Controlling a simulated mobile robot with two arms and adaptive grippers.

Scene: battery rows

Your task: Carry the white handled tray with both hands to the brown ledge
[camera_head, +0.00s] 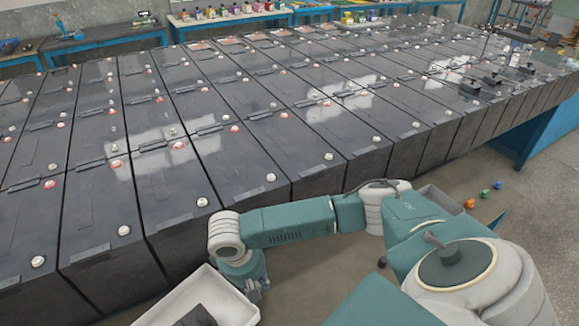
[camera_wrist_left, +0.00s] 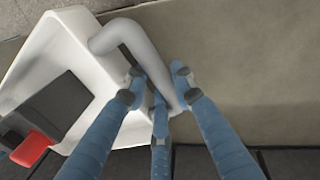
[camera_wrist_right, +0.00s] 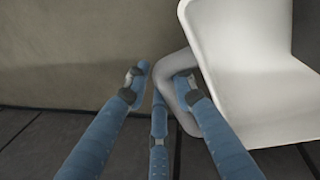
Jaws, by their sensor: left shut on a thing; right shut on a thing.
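The white handled tray (camera_head: 222,296) is at the bottom of the head view, cut off by the frame edge. It also shows in the left wrist view (camera_wrist_left: 72,42) and the right wrist view (camera_wrist_right: 240,45). A dark block (camera_wrist_left: 62,105) with a red part lies in it. My left gripper (camera_wrist_left: 157,92) is shut on one pale handle (camera_wrist_left: 135,50); it is outside the head view. My right gripper (camera_head: 256,288) is at the tray's right end, its fingers around the other handle (camera_wrist_right: 176,68). A brown flat surface (camera_head: 320,262), seemingly the ledge, runs beside the battery rows.
Rows of dark batteries (camera_head: 240,155) fill the space ahead. A grey bin (camera_head: 436,203) and small coloured pieces (camera_head: 484,194) are on the right. Benches with bottles (camera_head: 225,12) stand at the back.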

